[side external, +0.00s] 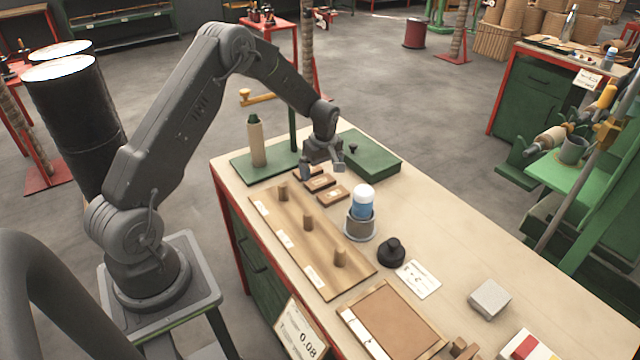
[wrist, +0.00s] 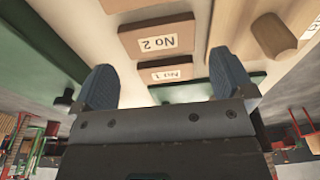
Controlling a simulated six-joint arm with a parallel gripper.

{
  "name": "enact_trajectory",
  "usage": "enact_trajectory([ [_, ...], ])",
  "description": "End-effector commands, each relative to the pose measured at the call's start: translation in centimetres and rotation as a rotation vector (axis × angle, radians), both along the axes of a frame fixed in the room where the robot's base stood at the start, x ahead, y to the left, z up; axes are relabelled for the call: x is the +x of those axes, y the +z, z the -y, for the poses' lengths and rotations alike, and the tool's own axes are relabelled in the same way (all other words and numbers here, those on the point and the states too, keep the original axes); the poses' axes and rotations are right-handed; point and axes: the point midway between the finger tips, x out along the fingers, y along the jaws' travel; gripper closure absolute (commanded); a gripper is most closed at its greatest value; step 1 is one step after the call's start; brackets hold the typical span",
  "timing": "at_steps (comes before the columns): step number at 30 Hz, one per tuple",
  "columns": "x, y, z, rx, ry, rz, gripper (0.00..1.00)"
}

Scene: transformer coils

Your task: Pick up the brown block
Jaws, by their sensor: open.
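Several small brown blocks with white labels lie in a row on the bench near its far end. In the side view I see a near block (side external: 333,194), a middle block (side external: 319,183) and a far one, partly hidden. In the wrist view one block (wrist: 135,44) is labelled "No 2", and another block (wrist: 148,76) with a hard-to-read label lies beyond the gap between my fingers. My gripper (side external: 322,168) is open and empty, above the far end of the row. Its two fingers frame the gap in the wrist view (wrist: 163,82).
A wooden board with pegs (side external: 290,240) lies beside the blocks. The bench's right side is mostly clear.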

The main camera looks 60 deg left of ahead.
Motion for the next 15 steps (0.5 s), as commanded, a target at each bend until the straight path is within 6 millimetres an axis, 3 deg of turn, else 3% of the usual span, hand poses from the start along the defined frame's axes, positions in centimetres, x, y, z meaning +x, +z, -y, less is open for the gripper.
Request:
enact_trajectory([
  [9,0.2,-4.3,-0.6,-0.001,0.0,-0.001,0.0],
  [15,0.2,-4.8,-0.7,0.0,0.0,0.001,0.0],
])
